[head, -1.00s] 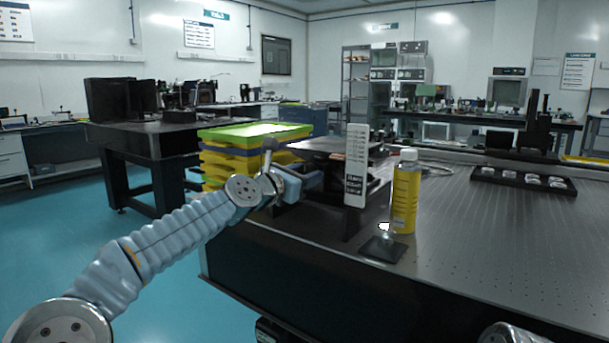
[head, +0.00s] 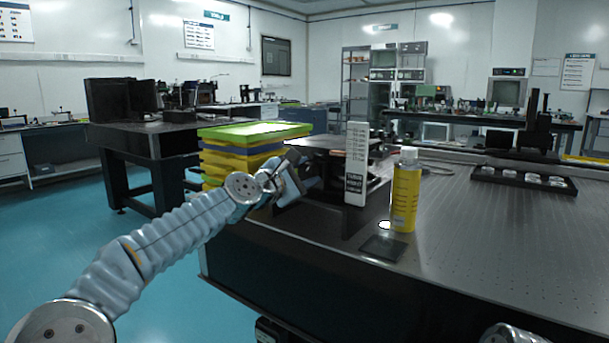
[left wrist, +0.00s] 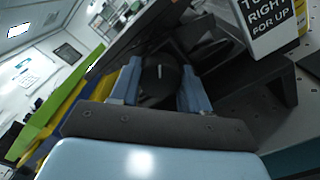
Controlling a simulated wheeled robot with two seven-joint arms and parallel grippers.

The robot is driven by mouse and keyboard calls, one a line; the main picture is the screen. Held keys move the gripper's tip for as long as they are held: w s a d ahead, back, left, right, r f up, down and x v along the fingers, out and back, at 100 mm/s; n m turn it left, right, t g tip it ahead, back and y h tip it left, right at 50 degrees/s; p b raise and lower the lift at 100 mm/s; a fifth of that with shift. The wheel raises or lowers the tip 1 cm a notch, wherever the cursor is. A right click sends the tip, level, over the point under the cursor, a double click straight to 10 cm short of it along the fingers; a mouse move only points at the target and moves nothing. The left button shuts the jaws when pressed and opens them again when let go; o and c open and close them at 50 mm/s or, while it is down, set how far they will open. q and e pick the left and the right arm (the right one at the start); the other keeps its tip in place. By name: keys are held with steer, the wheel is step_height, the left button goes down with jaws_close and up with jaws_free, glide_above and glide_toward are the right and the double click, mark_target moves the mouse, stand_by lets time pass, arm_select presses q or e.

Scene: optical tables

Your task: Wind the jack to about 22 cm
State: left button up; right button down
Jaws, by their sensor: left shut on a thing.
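The jack (head: 334,142) is a dark stand with a flat top plate near the left edge of the perforated optical table (head: 480,240). A white upright scale (head: 356,165) stands beside it, its marks too small to read. In the left wrist view a black round knob (left wrist: 160,72) with a white mark sits between the fingers. My left gripper (head: 303,184) is at the jack's left side, and in the left wrist view it (left wrist: 158,88) is shut on this knob. A sign (left wrist: 270,22) there reads "RIGHT FOR UP". My right gripper is out of view.
A yellow bottle (head: 405,195) with a white cap and a small dark plate (head: 384,248) stand right of the scale. Stacked yellow and green trays (head: 255,135) are behind my left arm. A black rack (head: 522,181) lies at the back right. The table's right front is clear.

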arm_select(q)
steer(key=m+b, duration=0.1)
steer(key=m, duration=0.4)
steer(key=shift+f+m, duration=0.1)
steer(key=shift+m, duration=0.2)
steer(key=m+b, duration=0.1)
steer(key=m, duration=0.4)
steer(key=m+b, duration=0.1)
steer(key=m, duration=0.4)
steer(key=shift+d+f+m, duration=0.1)
steer(key=shift+f+m, duration=0.05)
steer(key=shift+m, duration=0.25)
steer(key=m, duration=0.5)
steer(key=shift+b, duration=0.3)
steer(key=shift+m, duration=0.4)
steer(key=o, duration=0.7)
steer(key=shift+c, duration=0.2)
steer(key=o, duration=0.4)
